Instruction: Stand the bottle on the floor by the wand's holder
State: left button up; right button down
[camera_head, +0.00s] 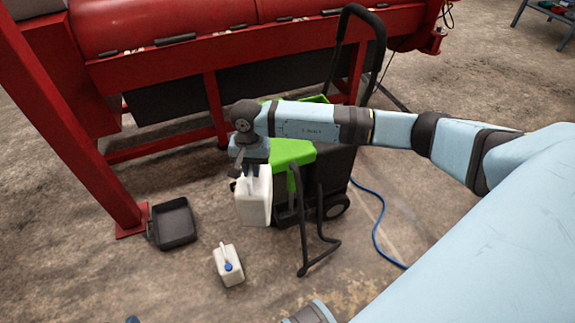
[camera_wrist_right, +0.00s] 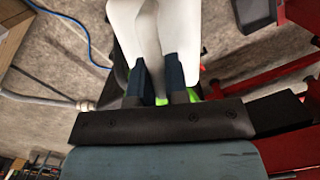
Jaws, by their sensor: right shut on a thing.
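My right gripper (camera_head: 254,168) is shut on the handle of a white bottle (camera_head: 254,198) and holds it upright in front of the green and black wheeled machine (camera_head: 293,152). In the right wrist view, the two dark fingers (camera_wrist_right: 158,75) close on the bottle's white handle (camera_wrist_right: 149,40); the bottle's body hides much beyond it. The bottle appears above the floor, though its exact height is unclear. A black tubular frame (camera_head: 304,225) stands at the machine's front; I cannot tell whether it is the wand's holder. My left gripper does not show.
A smaller white container with a blue cap (camera_head: 229,266) stands on the floor below the held bottle. A black tray (camera_head: 174,223) lies left by the red post (camera_head: 75,120). A blue hose (camera_head: 378,225) runs on the right. Front floor is mostly clear.

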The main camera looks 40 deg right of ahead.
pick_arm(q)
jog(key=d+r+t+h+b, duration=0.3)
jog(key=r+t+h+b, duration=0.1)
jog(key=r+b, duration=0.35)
pick_arm(e)
jog(key=s+d+f+m, duration=0.1)
jog(key=s+f+m, duration=0.3)
jog(key=f, duration=0.6)
jog(key=s+d+f+m+t, duration=0.1)
jog(key=s+f+m, duration=0.35)
jog(key=f, duration=0.65)
jog(key=s+d+f+m, duration=0.1)
jog(key=s+f+m, duration=0.3)
jog(key=f, duration=0.6)
pick_arm(q)
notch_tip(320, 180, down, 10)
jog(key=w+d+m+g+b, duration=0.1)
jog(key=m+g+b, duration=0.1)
jog(key=b, duration=0.7)
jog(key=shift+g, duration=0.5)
pick_arm(e)
notch_tip(320, 180, down, 21)
jog(key=shift+a+r+m+y, duration=0.15)
jog(key=shift+a+m+y, duration=0.05)
jog(key=shift+m+y, duration=0.15)
